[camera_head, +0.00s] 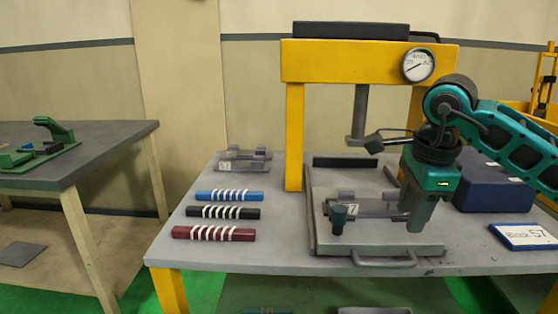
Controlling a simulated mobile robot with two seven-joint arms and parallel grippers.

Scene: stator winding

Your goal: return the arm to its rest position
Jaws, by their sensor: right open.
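My right arm comes in from the right edge, teal and dark grey, bent at a large joint. Its gripper (416,226) points down over the right part of a grey metal tray (335,242) on the workbench. Its jaws are open, though the gap between the fingers is hard to see from this side. I see nothing held in them. A grey fixture with a tag marked 7 (352,210) and a dark teal knob (338,220) sits in the tray, left of the gripper. The gripper hides part of the tray's right side. My left gripper is out of view.
A yellow press frame (295,135) with a gauge (418,65) stands behind the tray. Blue, black and red wrapped bars (214,233) lie at left. A dark blue box (495,190) and a numbered sign (523,236) are at right. Another table (95,160) stands left.

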